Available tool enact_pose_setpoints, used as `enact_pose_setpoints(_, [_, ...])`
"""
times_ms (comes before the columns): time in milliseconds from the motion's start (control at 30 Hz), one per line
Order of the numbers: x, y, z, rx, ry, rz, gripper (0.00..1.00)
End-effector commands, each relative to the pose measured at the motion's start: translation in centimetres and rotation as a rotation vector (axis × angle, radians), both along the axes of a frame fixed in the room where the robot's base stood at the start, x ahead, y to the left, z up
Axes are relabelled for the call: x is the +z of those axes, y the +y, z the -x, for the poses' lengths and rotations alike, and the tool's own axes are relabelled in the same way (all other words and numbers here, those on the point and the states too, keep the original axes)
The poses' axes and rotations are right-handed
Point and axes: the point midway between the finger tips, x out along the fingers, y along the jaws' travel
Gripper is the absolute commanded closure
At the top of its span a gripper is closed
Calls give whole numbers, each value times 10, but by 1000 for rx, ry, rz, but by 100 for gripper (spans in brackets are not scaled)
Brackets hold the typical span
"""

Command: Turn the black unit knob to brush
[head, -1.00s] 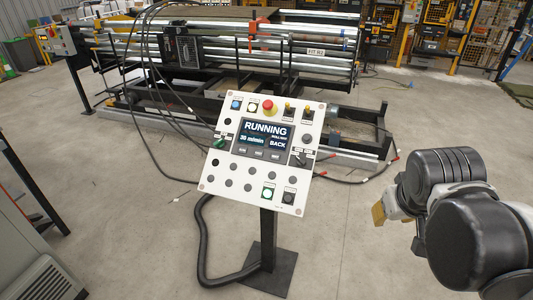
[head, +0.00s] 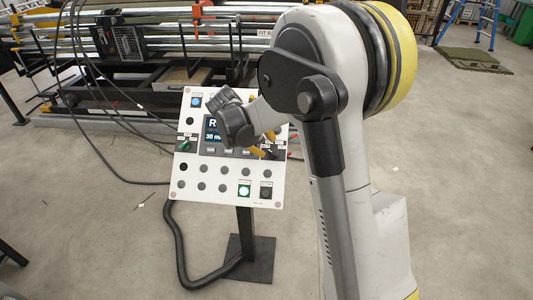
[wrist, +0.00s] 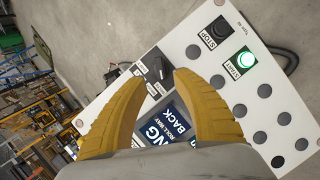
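The control panel (head: 227,187) is a white tilted plate on a post, seen in the head view and in the wrist view (wrist: 258,115). The black knob (wrist: 158,68) shows in the wrist view beyond and between my fingertips, next to the screen. Small dark label plates sit beside it; their words are too small to read. My gripper (wrist: 160,80) is open, its two yellow fingers spread to either side of the knob. I cannot tell whether they touch it. In the head view my gripper (head: 265,143) is over the panel's right side and hides much of that area.
The screen (wrist: 172,122) is partly hidden by my fingers. A lit green START button (wrist: 246,61) and a dark STOP button (wrist: 214,31) are nearby. A green knob (head: 183,146) is at the panel's left. A black cable (head: 181,247) hangs below; machine frames stand behind.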

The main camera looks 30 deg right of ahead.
Motion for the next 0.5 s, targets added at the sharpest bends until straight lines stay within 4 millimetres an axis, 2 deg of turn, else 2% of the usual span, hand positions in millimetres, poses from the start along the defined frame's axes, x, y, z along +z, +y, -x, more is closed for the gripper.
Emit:
enact_pose_setpoints(33, [-14, -6, -2, -2, -1, 0, 66])
enact_pose_setpoints(200, [-41, -23, -8, -2, -1, -1, 66])
enact_pose_setpoints(333, [-55, -33, -12, -1, -2, -2, 66])
enact_pose_setpoints(500, [-62, -38, -14, 0, -1, -1, 66])
